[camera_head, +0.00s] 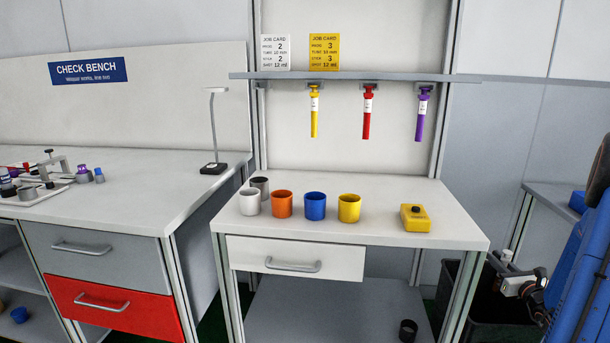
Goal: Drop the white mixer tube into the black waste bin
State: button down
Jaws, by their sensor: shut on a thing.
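My gripper (508,273) is at the lower right, beside the right end of the middle bench. It is shut on a small white piece, which looks like the white mixer tube (506,256), and only its upper part shows. The black waste bin (488,325) stands on the floor right of the bench leg. My gripper and the tube appear in front of or over the bin in this view; their height above it is hard to tell. The bin's inside is dark and partly hidden by the bench leg and my arm.
The middle bench (400,258) carries several coloured cups and a yellow box (415,218). Yellow, red and purple tubes hang from the shelf (350,77) above. A dark cup (408,330) sits on the lower shelf. Another bench (555,195) stands behind at right.

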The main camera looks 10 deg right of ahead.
jog(key=shift+f, duration=1.1)
jog(key=c, duration=1.6)
grip_release()
jog(key=s, duration=1.7)
jog(key=shift+s+a, duration=0.2)
jog(key=shift+a, duration=0.15)
